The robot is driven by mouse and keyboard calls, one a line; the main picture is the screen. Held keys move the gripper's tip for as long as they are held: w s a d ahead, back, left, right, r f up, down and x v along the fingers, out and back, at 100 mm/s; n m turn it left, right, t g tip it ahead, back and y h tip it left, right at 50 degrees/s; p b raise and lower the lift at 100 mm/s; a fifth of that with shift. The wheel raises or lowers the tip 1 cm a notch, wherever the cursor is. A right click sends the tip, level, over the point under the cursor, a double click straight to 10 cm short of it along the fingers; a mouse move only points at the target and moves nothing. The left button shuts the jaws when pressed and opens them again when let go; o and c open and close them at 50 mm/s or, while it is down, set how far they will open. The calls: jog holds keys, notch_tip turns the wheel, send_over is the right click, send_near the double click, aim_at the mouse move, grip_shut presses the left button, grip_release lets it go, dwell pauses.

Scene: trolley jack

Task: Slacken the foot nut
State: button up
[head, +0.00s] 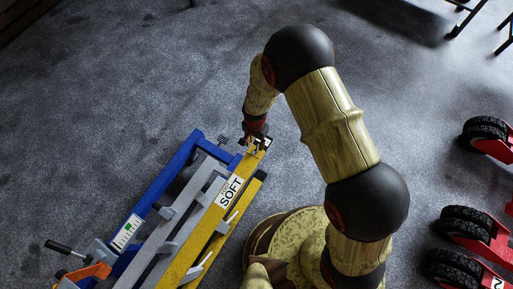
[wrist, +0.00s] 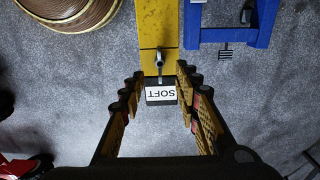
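A yellow beam (head: 200,235) with a white "SOFT" label runs along the right side of a blue-framed rig. A grey metal lever or pin (wrist: 159,62) stands between the block and the beam. I cannot tell for sure which part is the foot nut. My gripper (head: 256,138) is at this beam end. In the wrist view its fingers (wrist: 160,82) are spread on either side of the block, with a gap visible on both sides, holding nothing.
The blue frame (head: 163,184) lies left of the beam, with a small dark pedal (wrist: 225,51) at its end. An orange part (head: 88,272) and a black-gripped lever (head: 62,247) are at lower left. Red parts with black wheels (head: 466,222) stand at right. Floor beyond the beam end is clear.

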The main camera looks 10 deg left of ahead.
aim_at(255, 150)
notch_tip(255, 150, down, 6)
jog(key=shift+f+b, duration=0.2)
jog(key=shift+b, duration=0.55)
jog(key=shift+c, duration=0.9)
grip_shut()
